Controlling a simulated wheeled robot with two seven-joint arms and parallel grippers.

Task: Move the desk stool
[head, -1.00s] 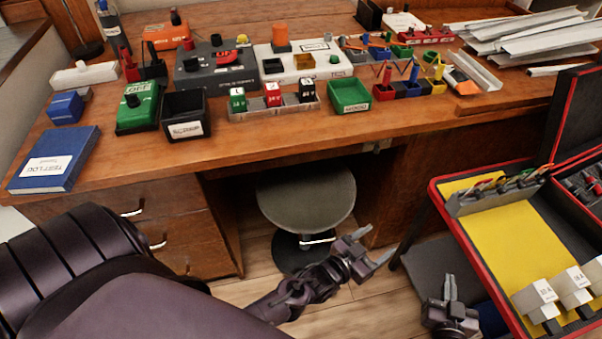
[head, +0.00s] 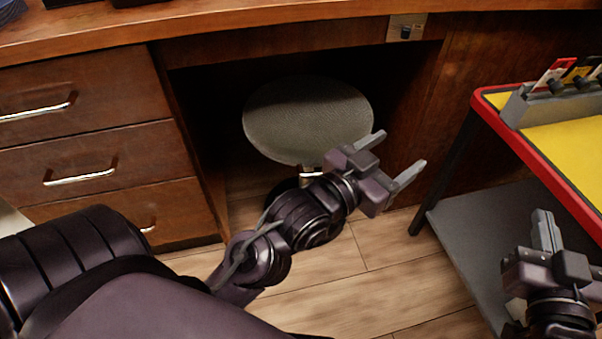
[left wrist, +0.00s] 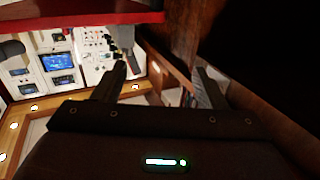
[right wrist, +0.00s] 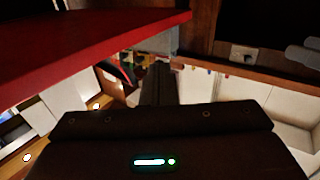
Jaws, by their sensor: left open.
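The desk stool has a round grey seat (head: 308,118) and stands in the knee space under the wooden desk. Part of its post and dark base shows below the seat; my left arm hides the rest. My left gripper (head: 399,152) is open and empty, in front of the seat's right edge in the picture, and I cannot tell whether it touches it. Its spread fingers also show in the left wrist view (left wrist: 160,85). My right gripper (head: 546,230) is at the lower right, its fingers together with nothing seen between them; they also show in the right wrist view (right wrist: 158,82).
Desk drawers (head: 95,160) with metal handles flank the knee space on the left. A red-edged cart (head: 530,150) with a yellow top and grey lower shelf (head: 462,245) stands at the right, close to my right gripper. Bare wooden floor (head: 345,285) lies in front.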

